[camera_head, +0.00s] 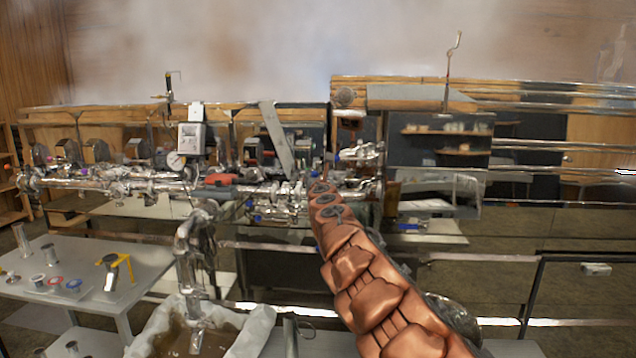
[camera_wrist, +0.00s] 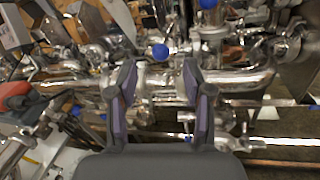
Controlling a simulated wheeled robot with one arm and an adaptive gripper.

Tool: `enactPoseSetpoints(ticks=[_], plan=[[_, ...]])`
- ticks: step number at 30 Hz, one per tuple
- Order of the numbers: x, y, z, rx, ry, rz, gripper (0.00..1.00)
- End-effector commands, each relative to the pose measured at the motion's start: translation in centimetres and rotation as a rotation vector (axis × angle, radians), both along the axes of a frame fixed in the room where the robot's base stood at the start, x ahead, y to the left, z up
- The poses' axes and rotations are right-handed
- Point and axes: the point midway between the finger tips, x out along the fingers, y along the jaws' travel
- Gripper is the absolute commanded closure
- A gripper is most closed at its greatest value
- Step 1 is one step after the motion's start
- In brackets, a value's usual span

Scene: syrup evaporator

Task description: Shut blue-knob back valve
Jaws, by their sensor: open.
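In the wrist view, a round blue knob (camera_wrist: 160,53) shows just beyond and between my fingertips, in front of shiny steel pipework. A second blue knob (camera_wrist: 208,4) is at the top edge, cut off by the frame. I cannot tell which knob is the back valve's. Whether the fingers touch anything is unclear. In the head view, my copper-coloured arm reaches to the pipework and hides the gripper.
A red-orange handle (camera_head: 220,180) sits on the pipes left of my arm. A pressure gauge (camera_head: 176,161) stands farther left. Steel pipework crowds the space around my gripper. A grey table (camera_head: 150,258) with small fittings is at left, near a tub (camera_head: 255,325) of brown liquid.

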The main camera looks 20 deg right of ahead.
Motion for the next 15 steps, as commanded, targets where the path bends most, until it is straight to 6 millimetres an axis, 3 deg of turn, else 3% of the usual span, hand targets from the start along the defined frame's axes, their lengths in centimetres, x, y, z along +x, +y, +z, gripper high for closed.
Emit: enactPoseSetpoints(ticks=[15], plan=[[-0.71, -0.02, -0.37, 0.000, 0.004, -0.004, 0.49]])
